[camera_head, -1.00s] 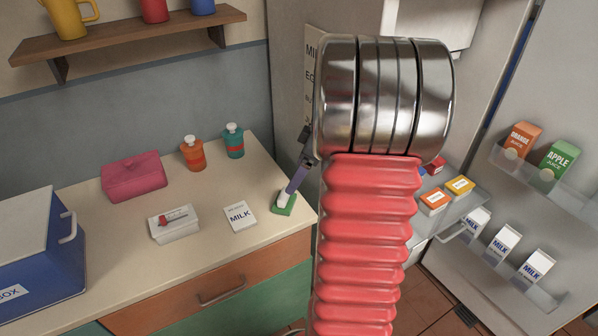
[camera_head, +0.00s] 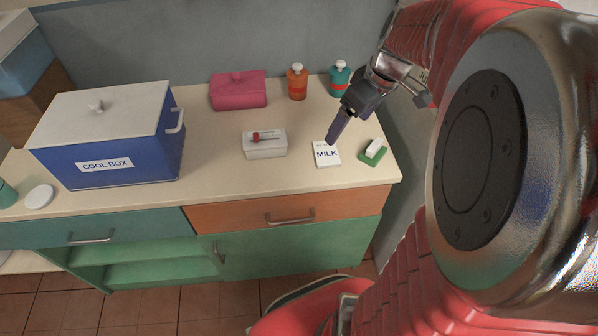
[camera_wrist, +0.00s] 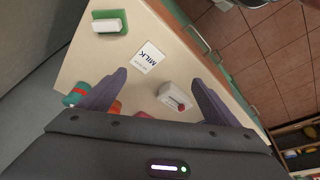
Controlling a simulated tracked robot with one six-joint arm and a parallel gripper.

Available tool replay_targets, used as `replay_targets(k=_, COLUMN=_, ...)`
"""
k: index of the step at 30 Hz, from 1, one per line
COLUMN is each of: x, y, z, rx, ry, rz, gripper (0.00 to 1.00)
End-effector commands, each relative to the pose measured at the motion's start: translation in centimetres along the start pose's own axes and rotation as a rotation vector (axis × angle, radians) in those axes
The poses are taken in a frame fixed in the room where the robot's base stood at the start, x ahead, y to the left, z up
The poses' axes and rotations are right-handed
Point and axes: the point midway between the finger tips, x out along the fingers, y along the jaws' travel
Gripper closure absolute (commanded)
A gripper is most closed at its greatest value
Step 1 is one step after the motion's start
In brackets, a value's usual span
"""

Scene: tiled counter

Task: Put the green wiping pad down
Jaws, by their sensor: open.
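The green wiping pad (camera_head: 372,156) with its white grip lies flat on the counter (camera_head: 215,168) near the right end. It also shows in the wrist view (camera_wrist: 119,29) at the upper left. My gripper (camera_head: 332,140) is above the counter, left of the pad and apart from it, over or near the white MILK card (camera_head: 327,160). In the wrist view my gripper (camera_wrist: 158,80) has its two fingers wide apart with nothing held between them.
A white box with a red-handled item (camera_head: 264,146), a pink box (camera_head: 238,92), an orange bottle (camera_head: 297,84) and a teal bottle (camera_head: 340,80) stand on the counter. The blue cool box (camera_head: 110,140) is at left. Bare counter lies between cool box and white box.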

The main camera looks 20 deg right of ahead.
Motion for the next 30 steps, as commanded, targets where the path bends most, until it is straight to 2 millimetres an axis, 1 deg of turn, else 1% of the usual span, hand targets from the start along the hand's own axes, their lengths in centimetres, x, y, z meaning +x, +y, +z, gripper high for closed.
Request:
replay_targets(k=1, x=-0.6, y=-1.7, z=-0.4, rx=0.005, ry=0.003, rz=0.010, gripper=0.16)
replay_targets(k=7, x=-2.3, y=-7.2, z=-0.8, rx=0.067, ry=0.011, rz=0.049, gripper=0.16)
replay_targets(k=12, x=-3.4, y=-11.5, z=-0.3, rx=0.123, ry=0.032, rz=0.079, gripper=0.16)
replay_targets(k=18, x=-4.5, y=-15.9, z=0.9, rx=0.193, ry=0.076, rz=0.107, gripper=0.16)
replay_targets(k=24, x=-5.2, y=-19.4, z=2.6, rx=0.263, ry=0.131, rz=0.122, gripper=0.16)
replay_targets(k=27, x=-5.3, y=-20.4, z=3.2, rx=0.291, ry=0.153, rz=0.124, gripper=0.16)
replay_targets(k=30, x=-5.3, y=-20.9, z=3.6, rx=0.308, ry=0.164, rz=0.125, gripper=0.16)
